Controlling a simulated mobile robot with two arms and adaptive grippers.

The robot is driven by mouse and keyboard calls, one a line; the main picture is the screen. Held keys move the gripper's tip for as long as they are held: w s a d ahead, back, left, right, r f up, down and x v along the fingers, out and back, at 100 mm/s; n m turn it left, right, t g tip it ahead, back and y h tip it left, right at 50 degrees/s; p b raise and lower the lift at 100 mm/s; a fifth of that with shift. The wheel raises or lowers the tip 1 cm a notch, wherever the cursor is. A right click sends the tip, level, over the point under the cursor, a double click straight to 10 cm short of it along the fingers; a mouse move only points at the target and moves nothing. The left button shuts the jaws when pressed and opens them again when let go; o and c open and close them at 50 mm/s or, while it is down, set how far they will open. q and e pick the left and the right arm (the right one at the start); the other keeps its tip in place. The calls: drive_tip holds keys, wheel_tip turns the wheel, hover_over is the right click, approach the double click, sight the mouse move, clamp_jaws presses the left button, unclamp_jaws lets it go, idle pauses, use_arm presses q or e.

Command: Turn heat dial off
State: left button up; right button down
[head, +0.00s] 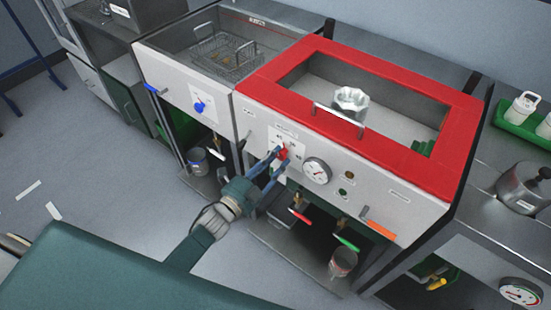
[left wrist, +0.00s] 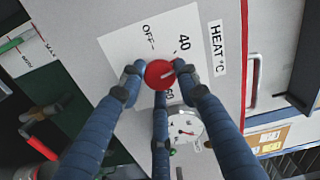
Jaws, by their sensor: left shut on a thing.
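The red heat dial (left wrist: 160,75) is on the white front panel of the red-rimmed tank, on a plate marked OFF, 40 and 60 under a "HEAT °C" label. Its pale pointer line points up and right in the left wrist view, toward the 40 side and away from OFF. It also shows small and red in the head view (head: 283,154). My left gripper (head: 280,160) is shut on the dial, its blue fingers around the rim in the left wrist view (left wrist: 158,82). My right gripper does not show.
A round gauge (head: 317,171) sits just right of the dial. Red (head: 299,216) and green (head: 346,243) valve handles stick out below. A blue dial (head: 199,106) is on the neighbouring tank to the left. The floor at left is mostly clear.

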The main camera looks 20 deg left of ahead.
use_arm(q)
drive_tip(key=n, duration=0.4)
drive_tip(key=shift+n+p, duration=0.3)
drive_tip(key=shift+n, duration=0.1)
drive_tip(key=n, duration=0.3)
drive_tip(key=shift+f+n, duration=0.1)
drive_tip(key=shift+n, duration=0.2)
drive_tip(key=n, duration=0.3)
drive_tip(key=shift+p, duration=0.3)
drive_tip(key=shift+n, duration=2)
drive_tip(key=o, duration=1.1)
drive_tip(key=shift+o, duration=0.2)
drive_tip(key=v, duration=1.2)
